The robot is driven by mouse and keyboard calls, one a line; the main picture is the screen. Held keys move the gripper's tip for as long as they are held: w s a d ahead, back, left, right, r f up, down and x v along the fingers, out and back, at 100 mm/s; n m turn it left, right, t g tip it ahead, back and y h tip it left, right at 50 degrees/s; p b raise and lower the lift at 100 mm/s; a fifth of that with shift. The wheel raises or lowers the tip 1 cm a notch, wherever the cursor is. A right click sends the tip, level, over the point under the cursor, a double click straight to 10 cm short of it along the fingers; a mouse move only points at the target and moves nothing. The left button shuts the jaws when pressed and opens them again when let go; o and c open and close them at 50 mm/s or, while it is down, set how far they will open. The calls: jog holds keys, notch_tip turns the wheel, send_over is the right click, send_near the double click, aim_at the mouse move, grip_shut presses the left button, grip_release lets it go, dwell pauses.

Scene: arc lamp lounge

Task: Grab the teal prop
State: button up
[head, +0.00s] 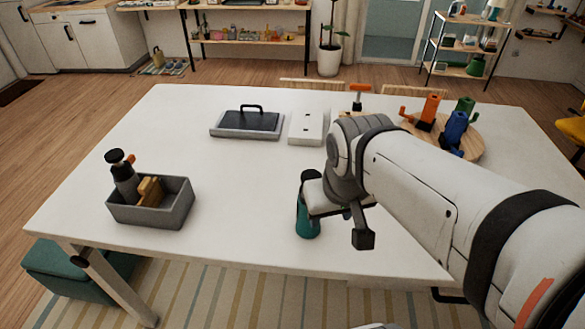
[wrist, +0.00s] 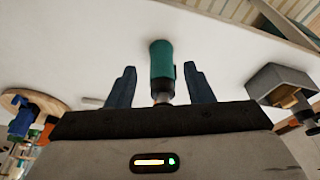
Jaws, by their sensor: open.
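The teal prop (head: 307,222) stands on the white table near its front edge, just left of my gripper, which partly covers it in the head view. My gripper (wrist: 160,72) is open, with one dark finger on each side of the prop. Gaps show between the prop and both fingers, with the right one narrower. In the head view one dark fingertip of my gripper (head: 336,208) hangs to the right of the prop.
A grey bin (head: 150,211) with a dark grinder-like item stands at the left. A dark-topped grey case (head: 247,123) and a white box (head: 306,127) lie at the back. A round wooden board (head: 467,147) holds orange, blue and green items. The table's middle (head: 240,180) is clear.

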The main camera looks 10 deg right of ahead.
jog(key=shift+o, duration=0.6)
jog(key=shift+w+d+r+n, duration=0.1)
jog(key=shift+w+d+n, duration=0.05)
jog(key=shift+w+n, duration=0.25)
jog(key=o, duration=0.4)
jog(key=w+n, duration=0.1)
jog(key=n, duration=0.2)
jog(key=w+n+g, duration=0.1)
jog(key=w+n, duration=0.1)
jog(key=n, duration=0.1)
jog(key=w+r+n, duration=0.1)
jog(key=w+n, duration=0.1)
jog(key=n, duration=0.1)
jog(key=shift+w+b, duration=0.15)
jog(key=shift+b, duration=0.15)
jog(key=n+g, duration=0.2)
jog(key=n, duration=0.9)
send_over(311, 176)
jog(key=s, duration=0.1)
jog(key=shift+s+d+f, duration=0.2)
jog(key=shift+w+f+n, duration=0.15)
jog(key=shift+w+n, duration=0.35)
jog(key=shift+n, duration=0.4)
jog(key=shift+f, duration=0.2)
jog(key=shift+w+a+f+p, duration=0.1)
jog(key=shift+f+p, duration=0.1)
jog(key=shift+f, duration=1.65)
jog(key=shift+w+a+f+p, duration=0.1)
jog(key=shift+f+p, duration=0.1)
jog(key=shift+f, duration=1.6)
